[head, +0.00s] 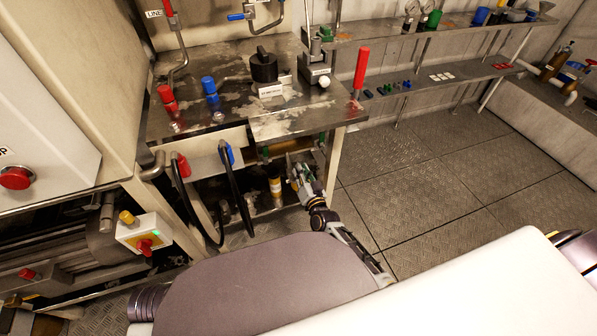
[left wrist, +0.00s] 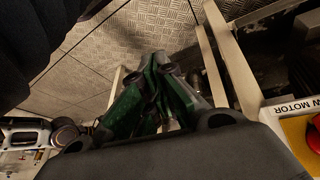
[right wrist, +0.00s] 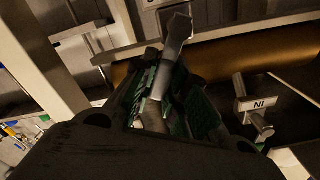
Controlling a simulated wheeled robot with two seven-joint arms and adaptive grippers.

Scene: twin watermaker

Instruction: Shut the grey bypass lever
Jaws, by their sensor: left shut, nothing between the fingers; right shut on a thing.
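My right gripper (head: 303,178) reaches in under the front edge of the metal bench in the head view. In the right wrist view the right gripper (right wrist: 160,100) is shut on a grey lever (right wrist: 178,38), which looks like the bypass lever. Its flat, wider end sticks up beyond the fingertips, and the rest is hidden between the green-padded fingers. In the head view I cannot make out the lever behind the gripper. My left gripper (left wrist: 158,90) is shut and empty in the left wrist view, above the floor beside a pale frame; the head view does not show it.
A brown-gold cylinder (right wrist: 215,55) lies close behind the lever. The bench top (head: 215,130) carries red and blue handles and a black knob. Black hoses (head: 237,190) hang left of my right gripper. The floor (head: 430,180) at right is clear.

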